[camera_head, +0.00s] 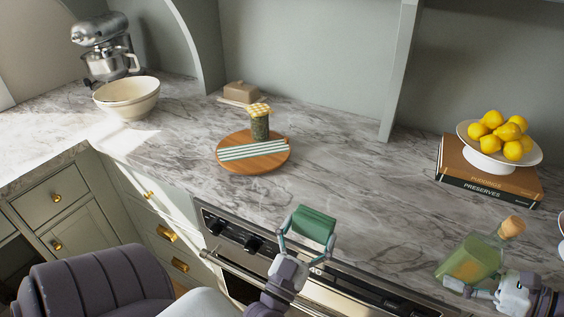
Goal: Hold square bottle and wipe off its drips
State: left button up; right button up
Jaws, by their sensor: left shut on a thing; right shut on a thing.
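The square bottle (470,259) is clear glass with green-yellow contents and a cork at its neck. It is tilted at the lower right, its cork end pointing up and right. My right gripper (458,288) is shut on its lower part. My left gripper (304,244) is shut on a folded green cloth (313,224), held above the counter's front edge. The cloth and the bottle are well apart. Drips on the bottle are too small to make out.
A round wooden board (228,165) bears a striped cloth (253,150) and a jar (260,126). Books (480,186) carry a white stand (487,161) of lemons at the right. A bowl (127,98) and a mixer (102,42) stand far left. The middle marble counter (365,180) is clear.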

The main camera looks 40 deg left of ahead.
pick_arm(q)
jog(key=d+m+h, duration=1)
jog(key=d+m, duration=0.1)
jog(key=d, duration=1.6)
jog(key=shift+g, duration=0.3)
jog(key=shift+w+a+r, duration=0.1)
jog(key=shift+w+r, duration=0.1)
jog(key=shift+w, duration=1.2)
jog(key=shift+w+a+r, duration=0.1)
jog(key=shift+w+r, duration=0.05)
jog(key=shift+w, duration=1.25)
jog(key=shift+w, duration=0.1)
jog(key=shift+d, duration=0.1)
jog(key=shift+d+f, duration=0.2)
jog(key=shift+d, duration=0.8)
jog(key=shift+d+f, duration=0.15)
jog(key=shift+d, duration=0.85)
